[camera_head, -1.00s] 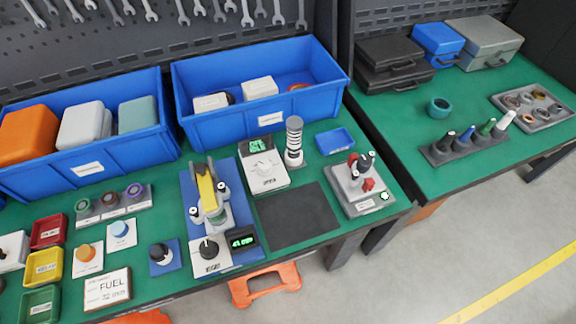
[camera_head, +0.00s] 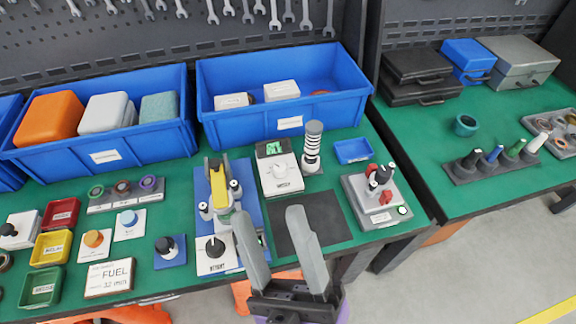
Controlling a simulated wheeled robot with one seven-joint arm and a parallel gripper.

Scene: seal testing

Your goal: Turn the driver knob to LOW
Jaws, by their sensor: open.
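Several knobs stand on the green bench, and their labels are too small to read surely, so I cannot tell which is the driver knob. A black knob with a white pointer (camera_head: 214,247) sits on a white labelled base at the front of the blue fixture plate. A white knob (camera_head: 283,170) sits on a white box with a green display. Another black knob (camera_head: 166,246) sits on a small blue plate.
Blue bins (camera_head: 290,106) line the back. A striped cylinder (camera_head: 312,148) stands beside the white box. A dark mat (camera_head: 322,222) lies bare. A grey box with red parts (camera_head: 382,193) stands right.

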